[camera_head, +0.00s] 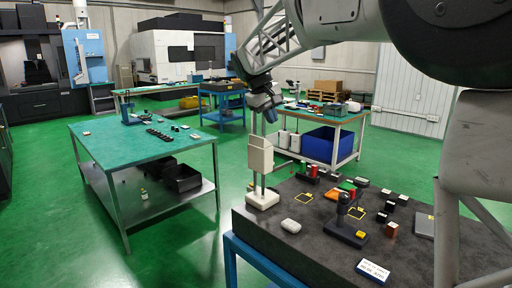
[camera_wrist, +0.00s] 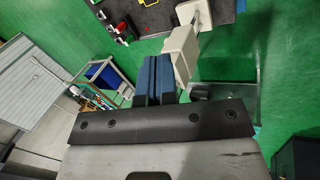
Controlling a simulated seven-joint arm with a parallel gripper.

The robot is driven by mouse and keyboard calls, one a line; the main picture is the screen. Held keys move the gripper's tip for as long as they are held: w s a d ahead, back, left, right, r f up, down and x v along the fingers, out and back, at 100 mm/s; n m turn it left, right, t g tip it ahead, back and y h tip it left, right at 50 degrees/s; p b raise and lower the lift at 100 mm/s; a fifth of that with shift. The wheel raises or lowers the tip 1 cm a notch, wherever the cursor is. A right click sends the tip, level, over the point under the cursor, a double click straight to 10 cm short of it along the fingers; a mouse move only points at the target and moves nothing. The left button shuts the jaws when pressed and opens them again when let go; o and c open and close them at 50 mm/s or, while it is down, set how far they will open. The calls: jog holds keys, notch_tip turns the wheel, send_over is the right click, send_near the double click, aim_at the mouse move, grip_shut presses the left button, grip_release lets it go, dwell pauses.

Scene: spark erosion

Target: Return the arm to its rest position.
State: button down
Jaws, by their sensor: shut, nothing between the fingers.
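My gripper (camera_head: 268,116) is raised in the air at the upper middle of the head view, pointing down, with my arm reaching in from the upper right. Its blue-grey fingers are together, with nothing seen between them; they also show side by side in the wrist view (camera_wrist: 153,80). In the head view it appears just above a beige upright gauge (camera_head: 261,155) on a dark stone-topped table (camera_head: 285,252). In the wrist view, the beige gauge (camera_wrist: 181,48) appears just beyond the fingertips. I cannot tell the exact gap between them.
The dark table carries a black stand (camera_head: 347,232), a pale rounded object (camera_head: 290,226), a white sign (camera_head: 373,271) and several small blocks. A green-topped bench (camera_head: 115,146) stands left, and another bench with a blue bin (camera_head: 326,144) stands behind. Green floor lies between.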

jog(key=s+d+f+m+y, duration=0.1)
jog(key=s+d, duration=0.2)
jog(key=s, duration=0.4)
jog(key=s+d+f+m, duration=0.1)
jog(key=s+d, duration=0.3)
jog(key=s, duration=0.3)
jog(key=s+d+f+m+y, duration=0.1)
jog(key=s+d+f, duration=0.1)
jog(key=s+f, duration=0.4)
jog(key=s+d+f+m+y, duration=0.1)
jog(key=s+f, duration=0.5)
jog(key=s, duration=1)
jog(key=s+d+f+m+y, duration=0.1)
jog(key=s+d+f, duration=0.3)
jog(key=s, duration=0.7)
notch_tip(320, 180, down, 2)
jog(key=shift+s+f+m, duration=0.25)
jog(key=shift+s+m, duration=0.15)
jog(key=shift+m, duration=0.2)
